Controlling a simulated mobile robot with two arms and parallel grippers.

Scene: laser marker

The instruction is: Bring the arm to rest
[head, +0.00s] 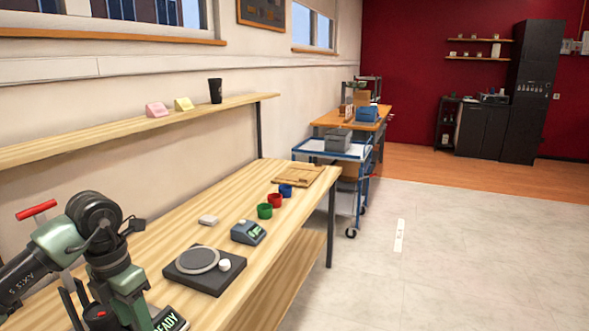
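My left arm (98,238), green and black, comes in at the lower left and bends down over the near end of the wooden workbench (165,240). Its lower end is at the bottom edge of the picture, where my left gripper's fingers cannot be made out clearly. I cannot tell whether it holds anything. A red-handled lever (36,210) shows behind the arm. A dark unit with a green READY display (170,320) sits close beside the arm's lower end, partly cut off. My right arm and gripper are out of view.
On the bench are a black plate with a grey disc (198,259), a small display device (248,232), a white block (208,219), green, red and blue cups (275,200), and a wooden board (300,175). A shelf (60,145) runs above. The floor at right is clear.

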